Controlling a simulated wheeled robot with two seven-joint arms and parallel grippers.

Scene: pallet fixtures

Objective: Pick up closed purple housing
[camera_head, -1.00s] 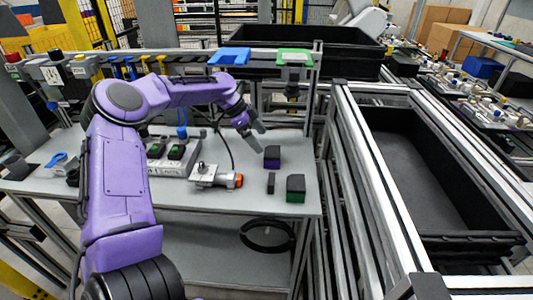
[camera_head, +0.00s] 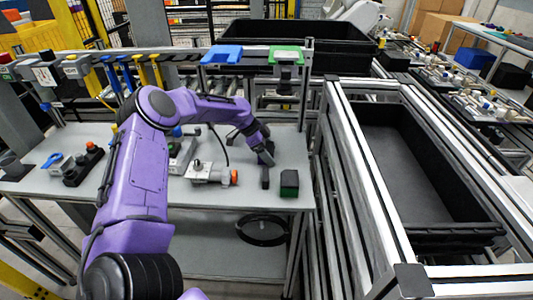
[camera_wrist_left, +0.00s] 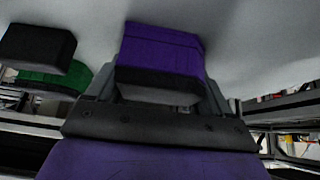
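The purple housing (camera_wrist_left: 165,50) with its black top part (camera_wrist_left: 160,87) sits on the grey table in the left wrist view, between the fingers of my left gripper (camera_wrist_left: 163,92). One grey finger shows along each side of it. I cannot tell whether the fingers touch it. In the head view my left gripper (camera_head: 266,153) points down at the table and hides most or all of the housing. My right gripper is in neither view.
A metal fixture with an orange end (camera_head: 207,173) lies to the left. Metal frame rails (camera_head: 345,160) stand right of the table.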

